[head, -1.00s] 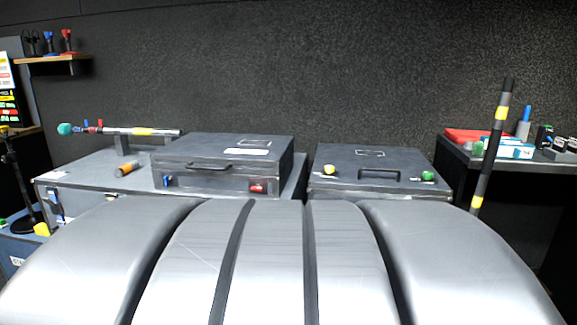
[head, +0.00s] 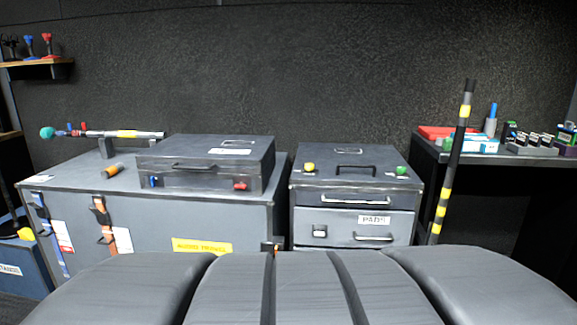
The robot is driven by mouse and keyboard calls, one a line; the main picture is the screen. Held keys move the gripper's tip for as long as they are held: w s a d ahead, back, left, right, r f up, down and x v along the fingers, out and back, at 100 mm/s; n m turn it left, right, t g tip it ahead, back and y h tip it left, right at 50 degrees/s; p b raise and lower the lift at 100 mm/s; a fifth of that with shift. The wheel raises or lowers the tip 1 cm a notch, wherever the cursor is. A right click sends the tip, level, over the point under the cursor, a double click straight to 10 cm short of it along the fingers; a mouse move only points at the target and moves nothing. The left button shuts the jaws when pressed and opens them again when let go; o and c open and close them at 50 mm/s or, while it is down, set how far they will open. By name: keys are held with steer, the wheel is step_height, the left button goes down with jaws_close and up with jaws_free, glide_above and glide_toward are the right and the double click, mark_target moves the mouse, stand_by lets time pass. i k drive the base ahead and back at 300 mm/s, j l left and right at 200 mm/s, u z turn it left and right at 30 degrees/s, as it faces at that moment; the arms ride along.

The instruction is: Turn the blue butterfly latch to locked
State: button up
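A small blue latch (head: 153,182) sits at the left end of the front face of a flat dark case (head: 205,182). It is too small to tell whether it stands locked or unlocked. A red latch (head: 241,186) sits at the right end of the same face, and a handle (head: 195,167) lies between them on the lid, which is down. The case rests on a large grey trunk (head: 150,225). My gripper is not in view.
A large grey padded shape (head: 310,285) fills the near foreground and hides the floor before the trunk. A drawer unit (head: 340,225) stands to the right of the trunk. A black-and-yellow pole (head: 452,165) leans by the right table (head: 430,157). An orange-ended cylinder (head: 112,171) lies on the trunk.

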mark_target(153, 179)
steer(key=l, duration=0.5)
steer(key=u, duration=1)
steer(key=k+j, duration=0.05)
